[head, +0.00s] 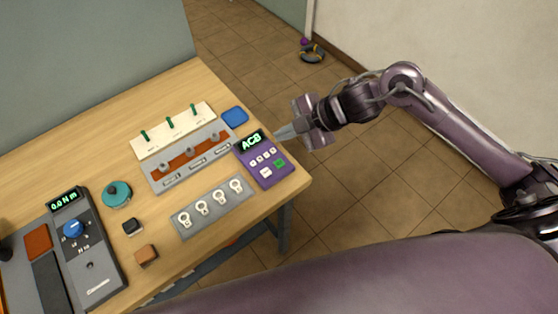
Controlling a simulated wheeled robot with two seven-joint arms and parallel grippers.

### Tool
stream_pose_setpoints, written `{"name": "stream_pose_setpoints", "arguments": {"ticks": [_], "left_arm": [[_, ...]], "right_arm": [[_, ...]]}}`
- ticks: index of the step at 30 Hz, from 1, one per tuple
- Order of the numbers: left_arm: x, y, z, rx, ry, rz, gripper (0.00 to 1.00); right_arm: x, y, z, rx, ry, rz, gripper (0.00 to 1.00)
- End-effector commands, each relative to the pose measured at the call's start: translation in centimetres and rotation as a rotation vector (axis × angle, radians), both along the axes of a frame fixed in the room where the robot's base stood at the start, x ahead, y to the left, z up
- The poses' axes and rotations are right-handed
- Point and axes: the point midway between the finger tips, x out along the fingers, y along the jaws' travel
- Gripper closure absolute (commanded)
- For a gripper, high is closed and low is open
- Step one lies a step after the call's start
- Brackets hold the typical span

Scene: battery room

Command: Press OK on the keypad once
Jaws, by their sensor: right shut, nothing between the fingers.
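The purple keypad (243,159) lies at the table's right corner. Its screen (250,141) shows "ACB" in green. Below the screen are several small white keys, a larger white key (265,172) and a green key (279,163), which looks like OK; its label is too small to read. My right gripper (283,133) is shut and empty. Its fingertips point left, just right of the screen and above the green key in the picture; they look apart from the keys. My left gripper is not in view.
A torque tester (98,262) stands at left. Open floor lies right of the table.

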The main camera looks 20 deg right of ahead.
Motion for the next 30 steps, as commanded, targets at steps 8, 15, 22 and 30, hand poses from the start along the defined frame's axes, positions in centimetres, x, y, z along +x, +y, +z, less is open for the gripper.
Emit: {"name": "stream_pose_setpoints", "arguments": {"ticks": [8,15,22,30], "left_arm": [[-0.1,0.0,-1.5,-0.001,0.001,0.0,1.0],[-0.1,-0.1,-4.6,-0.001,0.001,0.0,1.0],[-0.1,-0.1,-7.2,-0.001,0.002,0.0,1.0],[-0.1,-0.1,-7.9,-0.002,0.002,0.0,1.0]], "right_arm": [[0.0,0.0,-1.6,0.001,0.0,-0.002,1.0],[0.0,0.0,-4.8,0.002,0.001,-0.001,1.0],[0.0,0.0,-7.8,0.001,0.0,-0.002,1.0],[0.0,0.0,-8.9,0.001,0.0,-0.001,1.0]]}}
